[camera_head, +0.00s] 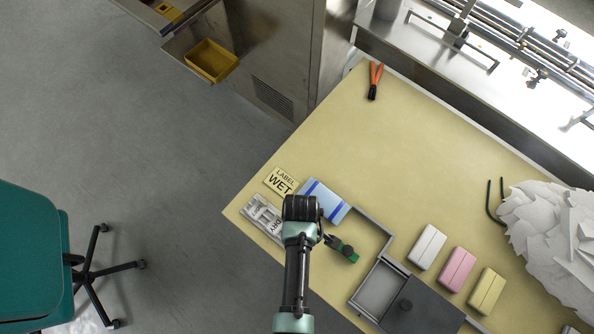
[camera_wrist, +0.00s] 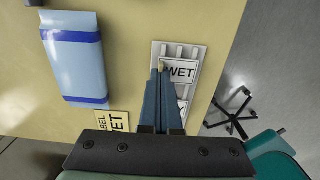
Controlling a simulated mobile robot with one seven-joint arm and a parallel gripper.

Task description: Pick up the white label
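In the head view, the rack (camera_head: 250,207) lies near the table's left corner, partly hidden by my arm, with "DRY" lettering showing. A yellow label (camera_head: 281,180) reading "LABEL WET" lies beside it; it also shows in the wrist view (camera_wrist: 112,122). My gripper (camera_wrist: 161,67) has its fingers together, tips over the left edge of the "WET" label. I see nothing clearly between them; contact is unclear.
A blue-and-white pack (camera_head: 328,200) lies right of my gripper. A green tool (camera_head: 343,248), a grey open box (camera_head: 379,288) and white, pink and yellow blocks (camera_head: 457,269) are further right. Orange-handled pliers (camera_head: 374,78) lie at the back. The table's middle is clear.

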